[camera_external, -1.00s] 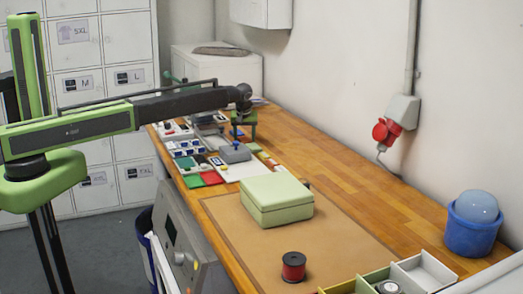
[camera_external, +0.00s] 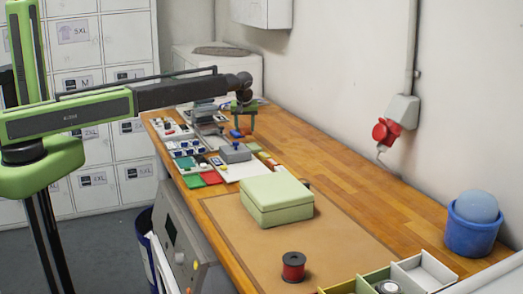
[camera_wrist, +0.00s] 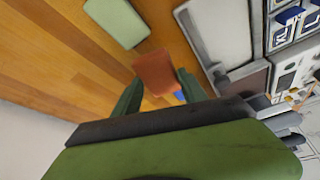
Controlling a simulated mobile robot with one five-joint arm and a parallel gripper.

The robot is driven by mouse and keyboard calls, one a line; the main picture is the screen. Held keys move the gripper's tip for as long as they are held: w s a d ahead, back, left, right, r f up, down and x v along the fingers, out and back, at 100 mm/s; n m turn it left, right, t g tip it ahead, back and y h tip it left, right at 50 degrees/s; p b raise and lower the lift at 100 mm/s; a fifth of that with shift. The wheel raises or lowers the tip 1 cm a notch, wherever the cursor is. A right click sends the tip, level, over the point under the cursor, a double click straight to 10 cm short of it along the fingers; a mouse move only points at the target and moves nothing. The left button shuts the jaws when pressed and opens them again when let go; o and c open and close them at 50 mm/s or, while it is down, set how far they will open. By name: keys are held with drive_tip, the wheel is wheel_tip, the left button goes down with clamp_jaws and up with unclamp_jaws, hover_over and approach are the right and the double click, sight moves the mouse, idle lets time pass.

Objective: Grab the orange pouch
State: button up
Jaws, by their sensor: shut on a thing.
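The orange pouch (camera_wrist: 155,72) is between the two green fingers of my gripper (camera_wrist: 160,90) in the wrist view, with its far part sticking out past the fingertips. My gripper is shut on it. The pouch appears held above the wooden top; the exact gap cannot be told.
A pale green box (camera_external: 277,200) stands on the brown mat (camera_external: 340,246), with a red spool (camera_external: 293,267) nearer. Trays of small items (camera_external: 187,148) line the left edge. A flat pale green item (camera_wrist: 115,22) shows in the wrist view. Bare wood (camera_external: 330,175) lies right.

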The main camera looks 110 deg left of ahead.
drive_tip(key=w+d+r+p, duration=0.5)
drive_tip(key=d+r, duration=0.1)
drive_tip(key=d, duration=0.3)
